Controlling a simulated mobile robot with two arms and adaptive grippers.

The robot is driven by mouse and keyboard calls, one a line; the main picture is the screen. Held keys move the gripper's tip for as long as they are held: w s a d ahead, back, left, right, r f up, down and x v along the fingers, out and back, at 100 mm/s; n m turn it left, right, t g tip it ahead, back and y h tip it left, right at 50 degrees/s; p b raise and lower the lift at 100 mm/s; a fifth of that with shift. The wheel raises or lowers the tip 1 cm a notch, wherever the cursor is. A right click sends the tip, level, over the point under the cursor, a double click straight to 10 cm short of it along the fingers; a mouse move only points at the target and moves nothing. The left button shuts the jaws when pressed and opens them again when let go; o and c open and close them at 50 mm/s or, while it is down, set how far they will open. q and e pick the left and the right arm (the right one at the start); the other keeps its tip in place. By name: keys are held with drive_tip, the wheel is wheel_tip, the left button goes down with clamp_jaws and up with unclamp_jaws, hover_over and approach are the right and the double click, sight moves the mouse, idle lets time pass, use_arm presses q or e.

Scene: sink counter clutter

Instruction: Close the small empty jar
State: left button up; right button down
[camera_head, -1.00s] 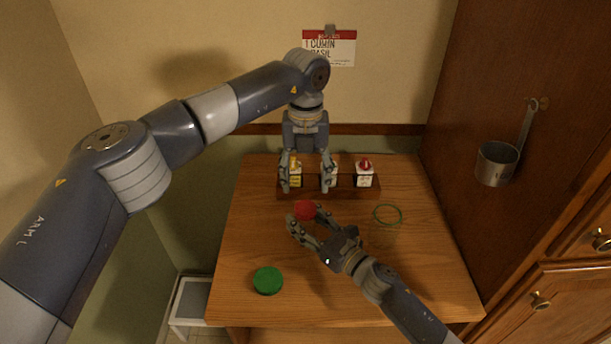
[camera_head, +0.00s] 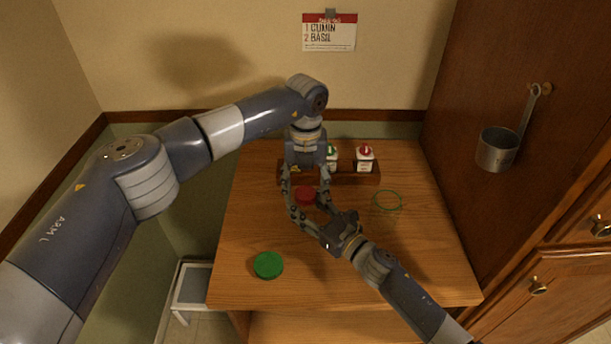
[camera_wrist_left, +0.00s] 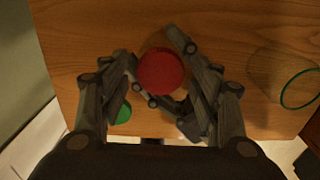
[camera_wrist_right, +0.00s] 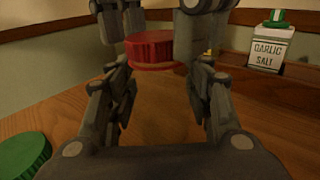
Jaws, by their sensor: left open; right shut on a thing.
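A round red lid (camera_head: 305,196) sits level above the middle of the wooden counter. It also shows in the left wrist view (camera_wrist_left: 160,72) and the right wrist view (camera_wrist_right: 150,48). My left gripper (camera_head: 307,199) points down from above, open, with one finger on each side of the red lid; contact is not clear. My right gripper (camera_head: 312,214) reaches in from the front right, just below the lid. It is shut on what seems to be the small clear jar under the lid; the glass is barely visible and mostly hidden by fingers.
A larger clear jar with a green rim (camera_head: 387,201) stands to the right. A green lid (camera_head: 268,265) lies at the front left. A dark spice rack (camera_head: 345,178) stands behind. A metal cup (camera_head: 497,150) hangs on the right cabinet. The front middle counter is clear.

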use_arm(q)
drive_tip(key=shift+f, duration=0.2)
drive_tip(key=c, duration=1.1)
drive_tip(key=m, duration=0.7)
drive_tip(key=shift+c, duration=0.2)
drive_tip(key=m, duration=0.3)
drive_tip(key=shift+m, duration=0.4)
drive_tip(key=m, duration=0.3)
drive_tip(key=shift+m, duration=0.4)
drive_tip(key=o, duration=1.3)
drive_tip(key=shift+c, duration=0.2)
